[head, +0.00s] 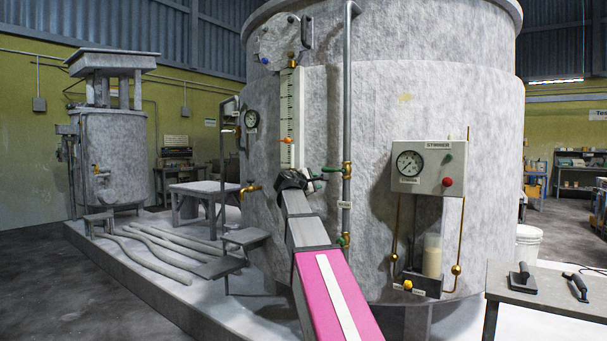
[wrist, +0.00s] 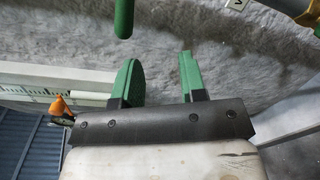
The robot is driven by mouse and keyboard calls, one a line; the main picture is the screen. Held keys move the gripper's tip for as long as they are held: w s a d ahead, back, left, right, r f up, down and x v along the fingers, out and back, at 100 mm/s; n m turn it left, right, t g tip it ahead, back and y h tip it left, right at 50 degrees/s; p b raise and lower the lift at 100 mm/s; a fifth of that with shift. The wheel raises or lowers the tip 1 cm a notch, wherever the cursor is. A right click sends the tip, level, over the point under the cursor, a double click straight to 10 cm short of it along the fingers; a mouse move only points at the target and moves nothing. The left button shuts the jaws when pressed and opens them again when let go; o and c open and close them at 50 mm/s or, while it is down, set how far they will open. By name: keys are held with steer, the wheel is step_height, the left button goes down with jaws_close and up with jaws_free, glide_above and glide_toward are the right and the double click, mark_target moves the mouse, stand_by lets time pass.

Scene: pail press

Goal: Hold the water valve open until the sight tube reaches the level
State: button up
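The sight tube's white scale (head: 291,118) stands upright on the big grey tank, with an orange pointer (head: 285,140) low on it. The scale also shows at the left in the wrist view (wrist: 45,92). I cannot make out a water level. A green-handled brass valve (head: 346,168) sits on the vertical pipe, just right of my gripper (head: 308,179); which valve is for water is not readable. In the wrist view, my gripper (wrist: 160,62) is open, its two green fingers apart with nothing between them. A green handle end (wrist: 124,16) is beyond the left finger, apart from it.
A second green-handled valve (head: 344,240) is lower on the same pipe (head: 347,100). A stirrer box (head: 428,168) with a gauge and red button hangs to the right. A grey table (head: 535,305) with tools stands at the front right. Hoses (head: 150,250) lie at the left.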

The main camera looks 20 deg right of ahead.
mark_target(332, 170)
steer(key=w+d+r, duration=0.4)
steer(key=d, duration=0.1)
steer(key=shift+w+n+t+h, duration=0.3)
steer(key=shift+w+n, duration=0.1)
steer(key=shift+d, duration=0.2)
steer(key=c, duration=0.3)
steer(key=o, duration=0.6)
steer(key=shift+r, duration=0.1)
steer(key=shift+o, duration=0.8)
steer(key=shift+a, duration=0.1)
